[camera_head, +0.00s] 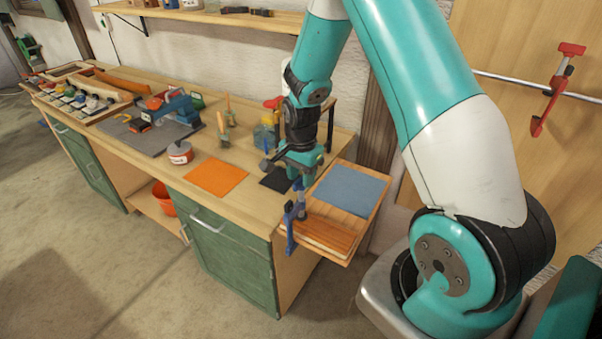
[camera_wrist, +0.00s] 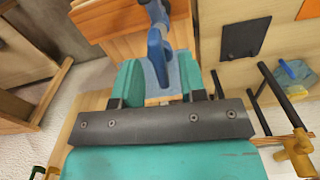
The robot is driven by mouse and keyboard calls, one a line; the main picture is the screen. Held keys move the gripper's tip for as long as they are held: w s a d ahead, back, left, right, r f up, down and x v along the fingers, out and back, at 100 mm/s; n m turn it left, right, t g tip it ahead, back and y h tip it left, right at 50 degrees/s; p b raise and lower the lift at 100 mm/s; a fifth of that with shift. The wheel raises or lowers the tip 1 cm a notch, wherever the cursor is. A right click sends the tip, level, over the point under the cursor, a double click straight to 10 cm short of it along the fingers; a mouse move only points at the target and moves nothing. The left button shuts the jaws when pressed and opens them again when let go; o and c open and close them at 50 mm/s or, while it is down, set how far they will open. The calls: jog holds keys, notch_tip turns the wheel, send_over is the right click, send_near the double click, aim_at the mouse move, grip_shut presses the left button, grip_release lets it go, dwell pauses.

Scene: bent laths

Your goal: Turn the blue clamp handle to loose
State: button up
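The blue clamp (camera_head: 291,228) is at the front corner of the wooden side shelf with the reddish laths (camera_head: 332,233). My gripper (camera_head: 300,178) is right above it, pointing down. In the wrist view the blue clamp (camera_wrist: 156,48) runs from the top edge down toward the gap between the fingers of my gripper (camera_wrist: 160,82). The two teal fingers stand apart, one on each side of it, and my gripper looks open. Whether a finger touches the handle I cannot tell. The handle's lower part is hard to make out.
A blue-grey mat (camera_head: 350,189) lies on the side shelf. An orange mat (camera_head: 215,177) and a black mat (camera_head: 275,180) lie on the workbench, with a red-and-white tin (camera_head: 180,153) behind. A red clamp (camera_head: 553,88) hangs on the rail at right.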

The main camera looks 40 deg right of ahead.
jog(key=shift+f, duration=0.5)
jog(key=shift+c, duration=0.2)
grip_shut()
